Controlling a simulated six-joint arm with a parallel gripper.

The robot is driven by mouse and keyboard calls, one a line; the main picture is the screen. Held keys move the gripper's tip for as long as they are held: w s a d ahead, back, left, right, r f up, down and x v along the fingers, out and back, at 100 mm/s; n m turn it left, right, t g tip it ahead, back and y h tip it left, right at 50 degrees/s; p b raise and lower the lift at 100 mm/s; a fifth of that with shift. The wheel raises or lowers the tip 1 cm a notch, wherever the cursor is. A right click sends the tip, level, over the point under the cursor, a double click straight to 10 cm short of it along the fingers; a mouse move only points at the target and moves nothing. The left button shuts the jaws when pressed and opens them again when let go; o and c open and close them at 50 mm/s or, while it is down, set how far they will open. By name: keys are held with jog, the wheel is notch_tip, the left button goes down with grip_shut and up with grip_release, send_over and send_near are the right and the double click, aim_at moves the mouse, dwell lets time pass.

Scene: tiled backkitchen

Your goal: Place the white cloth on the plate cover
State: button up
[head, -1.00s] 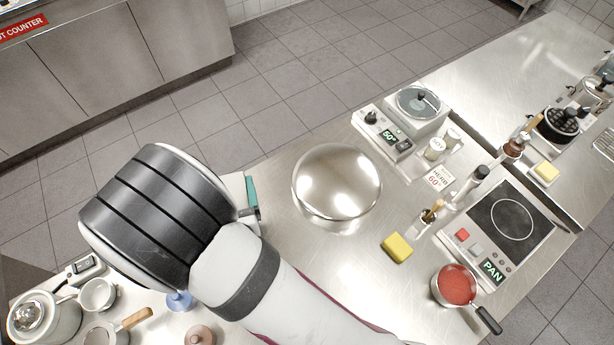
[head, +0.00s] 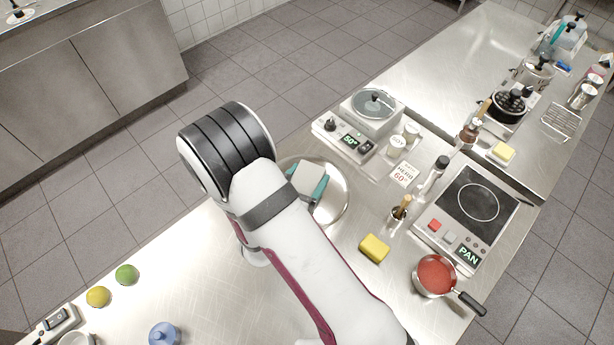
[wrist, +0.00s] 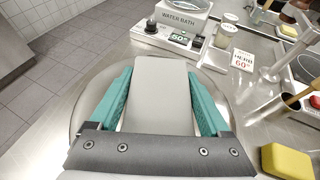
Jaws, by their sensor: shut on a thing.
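The white cloth (wrist: 163,95) looks like a pale folded slab between the two teal fingers of my gripper (wrist: 160,74) in the wrist view. My gripper is shut on it. In the head view the cloth (head: 305,178) shows just beyond my arm, over the shiny round plate cover (head: 338,203). The plate cover also shows around the fingers in the wrist view (wrist: 82,108). I cannot tell whether the cloth touches the cover. My arm hides the near left part of the cover.
A yellow sponge (head: 374,248) lies to the right of my arm. A water bath (head: 372,110) stands behind the cover, with seasoning jars (head: 398,143) beside it. A red-filled saucepan (head: 436,274) sits near the hob (head: 470,205). The counter front left holds two fruits (head: 112,285).

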jog(key=shift+f, duration=0.1)
jog(key=o, duration=1.2)
